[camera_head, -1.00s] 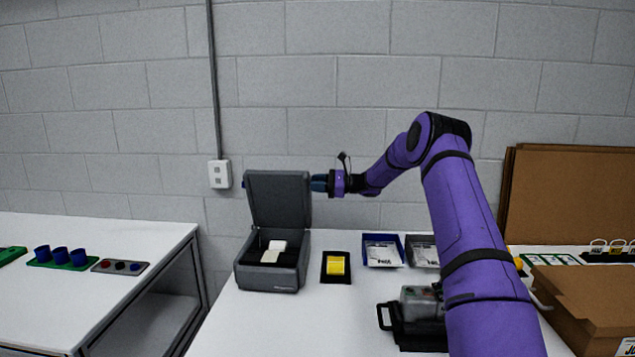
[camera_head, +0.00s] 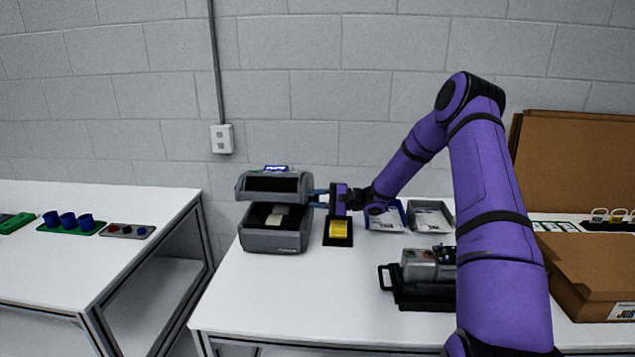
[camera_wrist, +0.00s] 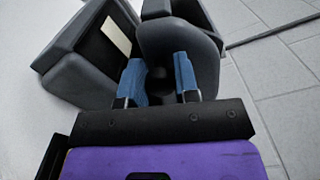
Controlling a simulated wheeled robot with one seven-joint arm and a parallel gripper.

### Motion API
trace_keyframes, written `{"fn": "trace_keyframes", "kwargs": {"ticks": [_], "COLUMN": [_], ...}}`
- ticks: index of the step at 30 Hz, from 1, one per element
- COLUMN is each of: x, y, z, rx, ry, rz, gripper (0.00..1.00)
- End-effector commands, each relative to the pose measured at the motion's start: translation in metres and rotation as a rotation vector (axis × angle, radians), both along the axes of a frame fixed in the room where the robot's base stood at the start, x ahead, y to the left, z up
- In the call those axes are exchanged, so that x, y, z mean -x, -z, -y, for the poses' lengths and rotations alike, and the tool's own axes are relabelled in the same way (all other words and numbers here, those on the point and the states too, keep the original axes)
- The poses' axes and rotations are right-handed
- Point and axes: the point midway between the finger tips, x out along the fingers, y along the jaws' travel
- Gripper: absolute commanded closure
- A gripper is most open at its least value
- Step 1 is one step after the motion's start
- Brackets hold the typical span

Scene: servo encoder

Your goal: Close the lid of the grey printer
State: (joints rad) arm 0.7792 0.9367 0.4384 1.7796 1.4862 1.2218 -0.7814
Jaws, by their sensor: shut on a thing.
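The grey printer (camera_head: 273,240) stands on the white table, with a pale roll or block (camera_head: 277,216) inside its body. Its lid (camera_head: 272,184) is partly lowered and sits above the body with a clear gap at the front. My gripper (camera_head: 318,198) is at the right side of the lid. In the wrist view the blue fingers of my gripper (camera_wrist: 160,80) lie on either side of a dark rounded part of the lid (camera_wrist: 178,45) and are shut on it. The printer body (camera_wrist: 85,55) shows to the left there.
Cardboard boxes (camera_head: 590,270) are at right. The table's front left is clear.

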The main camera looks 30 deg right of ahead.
Motion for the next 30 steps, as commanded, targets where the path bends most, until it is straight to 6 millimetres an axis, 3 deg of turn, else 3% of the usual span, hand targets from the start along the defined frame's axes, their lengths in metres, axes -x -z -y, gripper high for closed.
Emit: {"fn": "trace_keyframes", "kwargs": {"ticks": [6, 12, 30], "x": [0.009, 0.012, 0.014], "y": [0.033, 0.053, 0.069], "z": [-0.004, -0.006, -0.007], "rx": [0.088, 0.146, 0.189], "ry": [0.002, 0.002, 0.003], "rz": [0.130, 0.215, 0.272], "gripper": [1.00, 1.00, 1.00]}}
